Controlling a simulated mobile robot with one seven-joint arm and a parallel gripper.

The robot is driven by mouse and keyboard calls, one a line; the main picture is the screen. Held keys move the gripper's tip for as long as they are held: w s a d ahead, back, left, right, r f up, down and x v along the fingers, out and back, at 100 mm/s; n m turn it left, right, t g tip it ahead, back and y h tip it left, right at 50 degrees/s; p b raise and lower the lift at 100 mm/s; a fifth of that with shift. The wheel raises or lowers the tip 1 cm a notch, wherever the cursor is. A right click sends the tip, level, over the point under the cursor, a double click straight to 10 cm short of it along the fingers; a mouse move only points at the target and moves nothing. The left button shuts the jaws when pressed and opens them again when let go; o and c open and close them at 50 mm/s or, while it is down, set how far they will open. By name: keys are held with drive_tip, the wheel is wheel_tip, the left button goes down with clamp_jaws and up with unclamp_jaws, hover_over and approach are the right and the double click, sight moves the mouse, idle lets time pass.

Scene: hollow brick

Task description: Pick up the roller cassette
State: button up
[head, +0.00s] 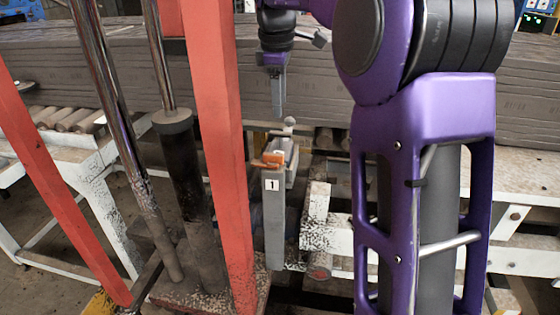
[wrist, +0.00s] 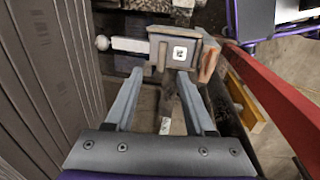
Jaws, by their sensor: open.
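What looks like the roller cassette (head: 292,150) is a small grey block with a white ball knob at its far end and an orange piece at its near end. It rests on top of a grey post marked "1" (head: 274,222). In the wrist view the cassette (wrist: 178,58) lies just beyond the fingertips, with a pale square label on its face, the knob on the left and the orange end on the right. My gripper (head: 279,112) points down just above it. It is open and empty in the wrist view (wrist: 160,75), and I cannot tell whether the tips touch the cassette.
A red frame post (head: 220,130) and a dark cylinder (head: 180,170) stand close on the left. A long stack of grey boards (head: 120,65) runs behind. White conveyor frames with rollers (head: 68,118) lie left and right of the post.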

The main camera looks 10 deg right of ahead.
sight(281, 133)
drive_tip(key=f, duration=0.5)
drive_tip(key=w+f+b, duration=0.1)
drive_tip(key=f, duration=0.1)
drive_tip(key=shift+d+f, duration=0.4)
clamp_jaws()
drive_tip(key=shift+r, duration=0.1)
idle(1.0)
